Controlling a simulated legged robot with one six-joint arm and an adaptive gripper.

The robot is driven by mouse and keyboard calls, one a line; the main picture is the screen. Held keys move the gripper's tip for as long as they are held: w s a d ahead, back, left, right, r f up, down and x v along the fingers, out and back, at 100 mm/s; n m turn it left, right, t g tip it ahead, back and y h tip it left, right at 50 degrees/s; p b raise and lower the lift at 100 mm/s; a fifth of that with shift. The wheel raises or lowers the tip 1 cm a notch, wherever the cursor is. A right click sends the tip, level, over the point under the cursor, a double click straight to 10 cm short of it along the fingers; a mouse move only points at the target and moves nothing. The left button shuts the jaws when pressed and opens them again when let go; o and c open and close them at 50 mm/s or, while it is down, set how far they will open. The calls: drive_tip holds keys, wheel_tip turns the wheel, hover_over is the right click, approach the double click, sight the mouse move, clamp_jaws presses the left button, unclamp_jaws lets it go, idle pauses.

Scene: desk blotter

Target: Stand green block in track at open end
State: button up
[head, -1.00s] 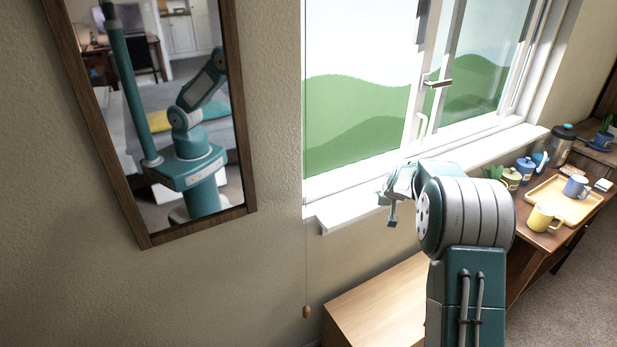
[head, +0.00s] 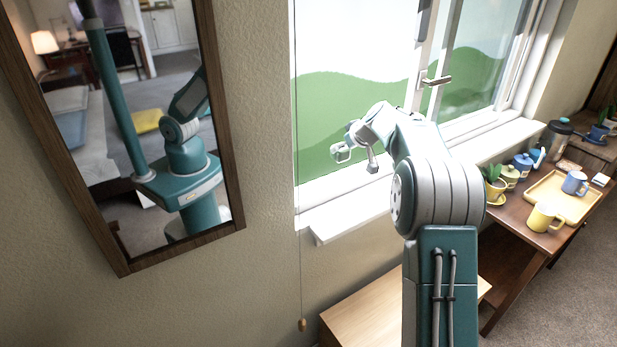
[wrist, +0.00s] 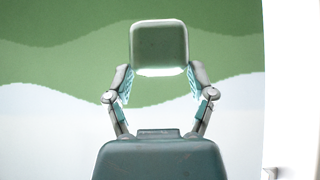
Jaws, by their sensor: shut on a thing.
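A pale green block (wrist: 158,45) with rounded corners sits between the two fingers of my gripper (wrist: 159,80) in the wrist view, and the gripper is shut on it. In the head view my gripper (head: 344,152) is raised in front of the left window area, above the sill. I cannot make out the block clearly there. The window's white lower frame (head: 325,204) runs below the gripper, apart from it. The track itself is too small to tell in that frame, and my arm hides part of it.
A white sill (head: 330,231) juts out below the window. A window handle (head: 436,80) is right of my arm. A mirror (head: 130,130) hangs at left. A desk at right holds a tray (head: 550,190), a yellow mug (head: 543,217) and a potted plant (head: 494,185). A pull cord (head: 302,324) hangs at the wall.

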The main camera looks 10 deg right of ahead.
drive_tip(key=w+a+f, duration=0.1)
drive_tip(key=a+f, duration=0.1)
drive_tip(key=w+a+f, duration=0.1)
drive_tip(key=a+f, duration=0.1)
drive_tip(key=a, duration=0.1)
drive_tip(key=w+a+f, duration=0.1)
drive_tip(key=a+f, duration=0.1)
drive_tip(key=a, duration=0.1)
drive_tip(key=shift+a+f, duration=0.1)
drive_tip(key=shift+f, duration=0.2)
drive_tip(key=shift+a+f, duration=0.2)
drive_tip(key=shift+f, duration=0.2)
drive_tip(key=shift+w+a+f, duration=0.15)
drive_tip(key=shift+f, duration=1.6)
drive_tip(key=o, duration=1.3)
drive_tip(key=shift+c, duration=0.2)
